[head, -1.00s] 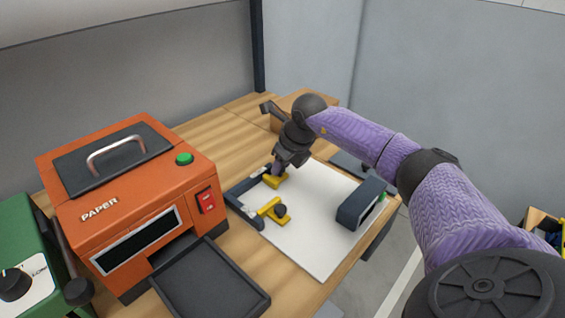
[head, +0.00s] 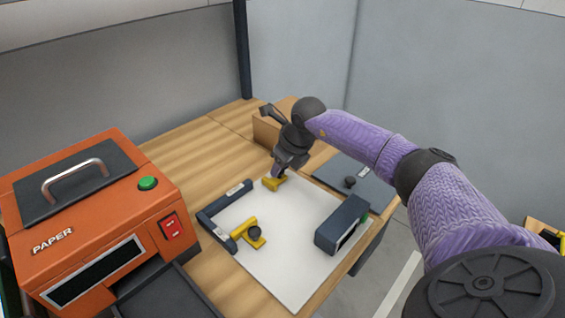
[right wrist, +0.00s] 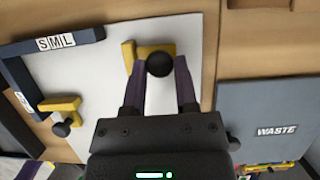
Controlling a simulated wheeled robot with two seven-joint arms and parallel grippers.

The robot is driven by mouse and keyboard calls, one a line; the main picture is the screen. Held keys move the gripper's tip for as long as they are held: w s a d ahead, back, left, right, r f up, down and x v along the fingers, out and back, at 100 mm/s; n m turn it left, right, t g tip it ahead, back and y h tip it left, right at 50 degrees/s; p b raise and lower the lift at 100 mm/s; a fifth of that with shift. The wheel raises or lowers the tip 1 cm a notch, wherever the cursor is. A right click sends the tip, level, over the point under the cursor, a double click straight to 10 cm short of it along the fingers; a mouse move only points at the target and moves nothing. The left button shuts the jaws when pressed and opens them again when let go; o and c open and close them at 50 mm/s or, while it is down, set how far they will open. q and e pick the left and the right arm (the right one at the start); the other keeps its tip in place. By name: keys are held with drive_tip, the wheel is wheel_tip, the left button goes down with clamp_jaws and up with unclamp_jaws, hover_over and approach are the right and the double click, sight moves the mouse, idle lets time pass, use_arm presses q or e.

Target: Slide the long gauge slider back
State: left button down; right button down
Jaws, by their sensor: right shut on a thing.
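The long gauge slider (head: 275,182) is a yellow L-shaped piece with a dark round knob, lying on the white board (head: 290,275). It sits beyond the far end of the dark gauge rail (head: 224,203), with a small gap between them. My right gripper (head: 277,174) is shut on this slider; the right wrist view shows the dark knob (right wrist: 160,64) between its fingers. A second yellow slider (head: 249,229) with a dark knob stands by the other arm of the L-shaped rail, nearer me. My left gripper is not in view.
An orange paper machine (head: 95,225) stands at the left. A dark block (head: 342,225) stands on the board's right side. A grey waste lid (right wrist: 268,115) lies right of the board. A cardboard-coloured box (head: 266,130) is behind my right gripper.

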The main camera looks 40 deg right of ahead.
drive_tip(key=shift+d+r, duration=0.1)
drive_tip(key=shift+d, duration=0.15)
drive_tip(key=shift+a, duration=0.1)
drive_tip(key=shift+c, duration=2.4)
unclamp_jaws()
drive_tip(key=shift+o, duration=0.5)
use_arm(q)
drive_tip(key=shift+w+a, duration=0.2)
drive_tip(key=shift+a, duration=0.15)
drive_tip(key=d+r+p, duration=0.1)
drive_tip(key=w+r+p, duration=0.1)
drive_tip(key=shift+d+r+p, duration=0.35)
use_arm(e)
drive_tip(key=v, duration=1)
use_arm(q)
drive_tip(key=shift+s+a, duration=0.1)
